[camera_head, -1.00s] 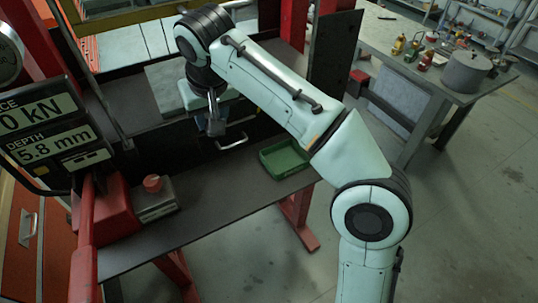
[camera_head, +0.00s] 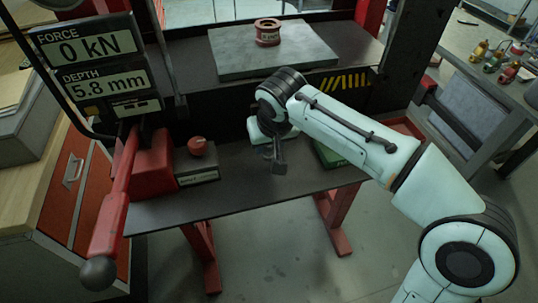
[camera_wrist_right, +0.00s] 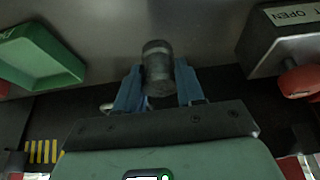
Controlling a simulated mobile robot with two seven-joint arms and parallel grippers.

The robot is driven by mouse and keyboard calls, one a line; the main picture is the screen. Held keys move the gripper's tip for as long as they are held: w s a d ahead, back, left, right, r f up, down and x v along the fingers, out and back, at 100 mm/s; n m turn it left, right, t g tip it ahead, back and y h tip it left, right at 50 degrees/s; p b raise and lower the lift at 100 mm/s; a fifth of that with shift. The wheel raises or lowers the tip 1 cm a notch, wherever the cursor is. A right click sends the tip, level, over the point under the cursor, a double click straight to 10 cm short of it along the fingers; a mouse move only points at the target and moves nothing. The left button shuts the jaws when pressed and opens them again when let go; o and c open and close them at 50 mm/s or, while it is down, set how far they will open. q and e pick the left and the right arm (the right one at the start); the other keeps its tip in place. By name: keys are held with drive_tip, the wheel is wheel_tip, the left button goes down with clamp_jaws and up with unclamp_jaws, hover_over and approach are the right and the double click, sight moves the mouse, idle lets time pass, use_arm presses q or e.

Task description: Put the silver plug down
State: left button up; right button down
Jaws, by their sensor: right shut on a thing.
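The silver plug (camera_wrist_right: 157,62) is a dull grey cylinder between the blue fingers of my right gripper (camera_wrist_right: 159,88) in the right wrist view. The fingers are shut on its sides. In the head view my right gripper (camera_head: 273,153) points down over the dark shelf (camera_head: 247,196), with the plug (camera_head: 279,165) at its tips. I cannot tell whether the plug touches the shelf. My left gripper is not in view.
A green tray (camera_head: 328,154) lies right of the gripper, partly hidden by my arm. A box with a red button (camera_head: 198,147) and a red lever (camera_head: 115,200) stand left. A red ringed part (camera_head: 267,33) sits on a steel plate (camera_head: 225,62) behind. The shelf's front is clear.

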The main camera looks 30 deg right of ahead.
sight(269, 153)
drive_tip(key=shift+f+b, duration=0.35)
drive_tip(key=shift+f, duration=1.45)
drive_tip(key=shift+f, duration=0.2)
drive_tip(key=c, duration=0.7)
unclamp_jaws()
